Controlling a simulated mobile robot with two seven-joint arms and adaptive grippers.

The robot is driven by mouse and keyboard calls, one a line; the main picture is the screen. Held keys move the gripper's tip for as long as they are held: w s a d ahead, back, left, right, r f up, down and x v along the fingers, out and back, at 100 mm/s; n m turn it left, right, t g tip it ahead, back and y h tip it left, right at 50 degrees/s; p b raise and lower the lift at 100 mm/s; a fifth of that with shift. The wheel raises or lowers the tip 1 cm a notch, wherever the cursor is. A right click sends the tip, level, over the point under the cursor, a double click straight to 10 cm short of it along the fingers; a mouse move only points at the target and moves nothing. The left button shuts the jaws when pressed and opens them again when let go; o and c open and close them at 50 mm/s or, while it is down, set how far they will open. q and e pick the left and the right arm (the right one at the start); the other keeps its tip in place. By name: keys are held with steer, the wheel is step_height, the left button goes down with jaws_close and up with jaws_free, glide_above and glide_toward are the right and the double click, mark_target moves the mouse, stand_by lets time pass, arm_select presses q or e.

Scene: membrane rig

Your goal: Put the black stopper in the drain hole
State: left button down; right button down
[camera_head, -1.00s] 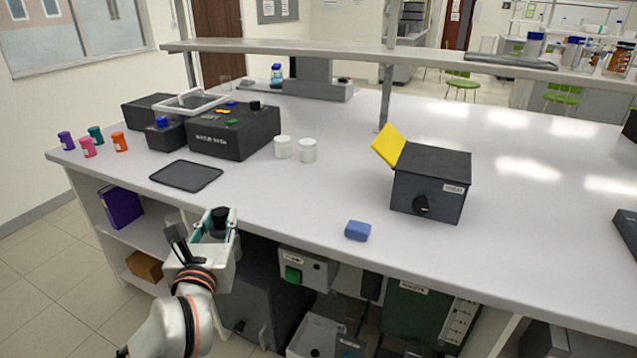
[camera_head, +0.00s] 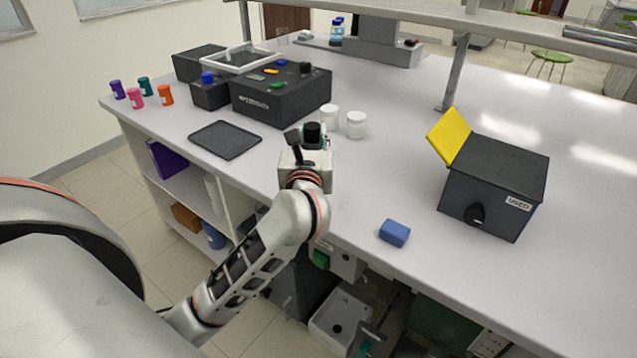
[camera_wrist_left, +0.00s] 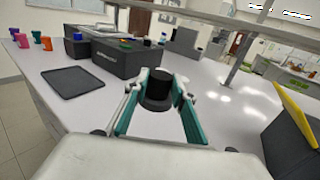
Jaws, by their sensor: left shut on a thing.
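My left gripper (camera_head: 308,140) is shut on the black stopper (camera_wrist_left: 156,88), which sits upright between the teal-lined fingers. In the head view the stopper (camera_head: 312,131) shows as a black cap at the gripper's far end, above the bench. The dark box rig (camera_head: 282,97) stands beyond the gripper, with coloured buttons and a black knob on top. I cannot make out the drain hole in either view. My right gripper is not in view.
Two white jars (camera_head: 356,124) stand just beyond the gripper. A black tray (camera_head: 225,140) lies to its left, with several coloured vials (camera_head: 165,95) behind. A blue block (camera_head: 394,233) and a dark box (camera_head: 490,190) with a yellow flap are to the right. An overhead shelf post (camera_head: 455,72) stands behind.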

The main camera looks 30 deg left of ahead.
arm_select(q)
step_height(320, 180, down, 9)
steer(key=shift+f+b, duration=0.15)
steer(key=shift+b, duration=0.5)
steer(key=shift+f, duration=0.55)
step_height(320, 180, down, 4)
steer(key=shift+r+b, duration=0.1)
steer(key=shift+b, duration=0.3)
steer(key=shift+f, duration=0.25)
steer(key=c, duration=1.7)
jaws_free()
steer(key=shift+r, duration=0.1)
